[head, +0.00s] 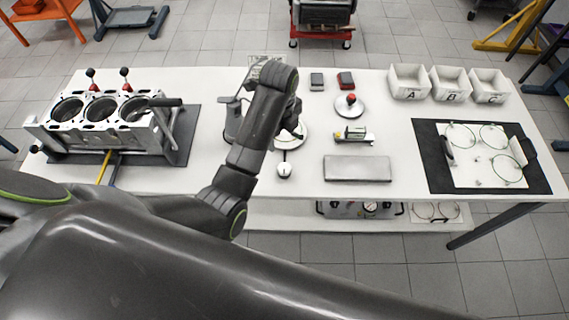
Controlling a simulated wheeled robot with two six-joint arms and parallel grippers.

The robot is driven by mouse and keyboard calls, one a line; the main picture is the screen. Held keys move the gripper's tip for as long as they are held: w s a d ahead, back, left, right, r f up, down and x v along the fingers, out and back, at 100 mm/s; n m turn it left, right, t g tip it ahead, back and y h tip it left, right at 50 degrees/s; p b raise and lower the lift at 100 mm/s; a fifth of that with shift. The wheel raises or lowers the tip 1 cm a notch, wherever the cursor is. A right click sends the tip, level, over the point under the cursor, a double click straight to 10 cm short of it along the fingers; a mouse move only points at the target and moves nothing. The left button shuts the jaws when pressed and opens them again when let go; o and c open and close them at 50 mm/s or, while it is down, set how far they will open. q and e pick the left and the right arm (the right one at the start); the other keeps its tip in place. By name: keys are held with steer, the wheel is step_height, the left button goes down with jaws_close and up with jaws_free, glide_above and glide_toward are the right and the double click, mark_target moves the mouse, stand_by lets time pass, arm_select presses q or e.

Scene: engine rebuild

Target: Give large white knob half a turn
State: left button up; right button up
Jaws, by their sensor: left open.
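My left gripper (293,112) hangs from the end of my left arm over the middle of the table, mostly hidden behind the arm's dark wrist. A round white part (291,138) lies under and beside it, partly covered by the arm. I cannot tell for sure that this is the large white knob, nor whether the gripper touches it. A small round white dial-like piece (284,170) lies just in front of it. My right gripper is not in view.
An engine block (100,125) stands at the left on a dark mat. Right of the arm are a red-knobbed disc (349,106), a grey flat block (357,169) and several lettered white bins (409,82). A black mat (433,170) with rings is at the right.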

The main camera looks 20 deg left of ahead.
arm_select(q)
steer(key=m, duration=0.1)
steer(key=b, duration=0.1)
glide_toward(284, 168)
step_height(284, 168, down, 8)
steer(key=shift+w+f, duration=0.2)
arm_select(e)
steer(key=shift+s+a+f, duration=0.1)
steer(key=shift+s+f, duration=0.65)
arm_select(q)
steer(key=c, duration=1)
